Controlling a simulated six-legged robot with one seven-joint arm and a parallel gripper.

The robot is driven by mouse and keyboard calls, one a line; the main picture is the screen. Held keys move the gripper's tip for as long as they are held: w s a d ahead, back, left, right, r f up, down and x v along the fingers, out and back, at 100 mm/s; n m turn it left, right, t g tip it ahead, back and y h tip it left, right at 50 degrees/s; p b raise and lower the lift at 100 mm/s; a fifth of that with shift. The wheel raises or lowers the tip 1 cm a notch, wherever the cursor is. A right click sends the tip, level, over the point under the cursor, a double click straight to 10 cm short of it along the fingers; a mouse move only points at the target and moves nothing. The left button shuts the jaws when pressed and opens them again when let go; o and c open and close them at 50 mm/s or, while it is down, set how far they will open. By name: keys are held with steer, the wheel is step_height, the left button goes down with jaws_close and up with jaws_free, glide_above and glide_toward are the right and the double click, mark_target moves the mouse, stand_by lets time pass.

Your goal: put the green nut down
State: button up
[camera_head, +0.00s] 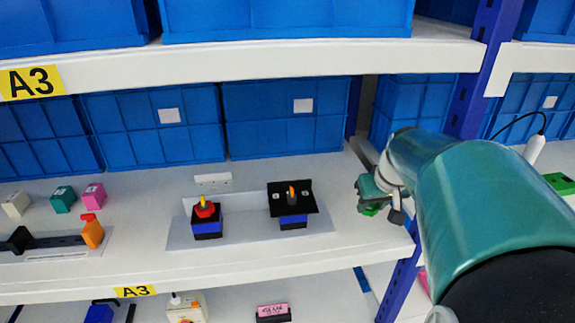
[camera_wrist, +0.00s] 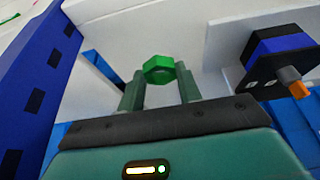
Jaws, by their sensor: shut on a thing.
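The green nut (camera_wrist: 158,69) is a hexagonal piece held between the two fingertips of my gripper (camera_wrist: 160,76) in the wrist view. In the head view my gripper (camera_head: 371,195) is at the right end of the middle shelf, right of the black rotary switch box. A small bit of the green nut (camera_head: 369,210) shows below the fingers there. The fingers are shut on the nut, and whether it touches the shelf cannot be told.
The rotary switch (camera_head: 292,203) and a red-knobbed box (camera_head: 206,217) stand on a grey plate on the shelf. Coloured blocks (camera_head: 63,199) stand at the left. A blue shelf post (camera_wrist: 42,95) is close on the left in the wrist view. Blue bins (camera_head: 283,118) line the back.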

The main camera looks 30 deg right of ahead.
mark_target(361, 221)
steer(key=shift+w+d+f, duration=0.25)
steer(key=shift+w+f, duration=0.65)
steer(key=shift+f, duration=0.25)
steer(key=shift+w+f, duration=0.2)
steer(key=shift+f, duration=1.35)
steer(key=shift+s+f, duration=0.1)
steer(key=shift+f, duration=0.05)
steer(key=o, duration=0.9)
steer(key=shift+o, duration=0.2)
